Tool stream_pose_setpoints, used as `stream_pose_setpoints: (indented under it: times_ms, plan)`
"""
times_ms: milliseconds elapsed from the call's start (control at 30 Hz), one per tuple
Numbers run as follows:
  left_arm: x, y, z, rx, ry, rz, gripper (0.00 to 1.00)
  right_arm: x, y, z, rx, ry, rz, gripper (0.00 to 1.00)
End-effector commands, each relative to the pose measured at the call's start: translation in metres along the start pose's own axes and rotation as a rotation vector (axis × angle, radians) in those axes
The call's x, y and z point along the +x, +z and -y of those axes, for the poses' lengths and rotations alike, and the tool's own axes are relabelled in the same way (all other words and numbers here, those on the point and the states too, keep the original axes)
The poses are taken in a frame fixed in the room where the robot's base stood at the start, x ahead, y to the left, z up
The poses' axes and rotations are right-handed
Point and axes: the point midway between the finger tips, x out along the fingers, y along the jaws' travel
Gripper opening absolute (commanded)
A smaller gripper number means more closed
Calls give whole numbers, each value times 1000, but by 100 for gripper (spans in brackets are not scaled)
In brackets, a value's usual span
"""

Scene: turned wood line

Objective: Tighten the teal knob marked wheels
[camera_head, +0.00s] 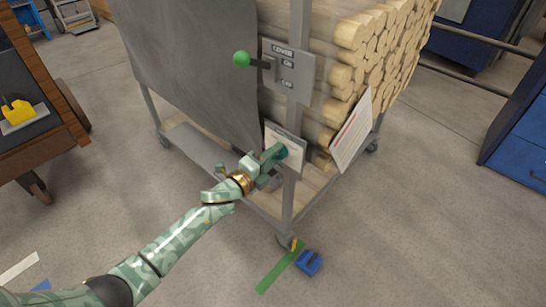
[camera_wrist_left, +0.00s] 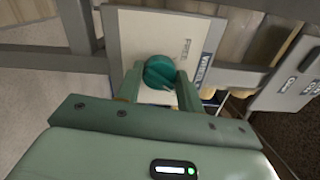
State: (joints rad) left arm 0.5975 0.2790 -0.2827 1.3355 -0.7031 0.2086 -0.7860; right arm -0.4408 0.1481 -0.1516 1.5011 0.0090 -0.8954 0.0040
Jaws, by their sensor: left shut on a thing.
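The teal knob (camera_wrist_left: 159,72) sits on a pale plate (camera_wrist_left: 122,45) that carries the word FREE and a partly hidden label starting with WHEE. My left gripper (camera_wrist_left: 159,80) has one finger on each side of the knob and is shut on it. In the head view my left gripper (camera_head: 272,158) reaches the plate (camera_head: 292,137) low on the cart's corner post. There the knob (camera_head: 282,152) is mostly hidden by the fingers. My right gripper is in neither view.
The wheeled cart holds stacked logs (camera_head: 350,55) behind a grey cover (camera_head: 195,65). Above the plate is a green ball lever (camera_head: 241,59) on a COVER panel. A paper sheet (camera_head: 352,130) hangs to the right. A blue block (camera_head: 308,262) lies by the caster. Floor in front is mostly clear.

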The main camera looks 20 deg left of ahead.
Motion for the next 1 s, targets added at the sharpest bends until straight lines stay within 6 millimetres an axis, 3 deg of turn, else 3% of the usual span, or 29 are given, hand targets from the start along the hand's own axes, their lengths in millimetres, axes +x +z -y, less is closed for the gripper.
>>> stream_pose_setpoints:
  times_ms: [400, 967, 1000]
  plan:
    - [-1, -2, -3, 195, 6, -3, 14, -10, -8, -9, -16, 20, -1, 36]
    - [-1, -2, -3, 225, 6, -3, 14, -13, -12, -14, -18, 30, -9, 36]
    - [-1, -2, -3, 225, 6, -3, 43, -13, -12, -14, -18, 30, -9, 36]
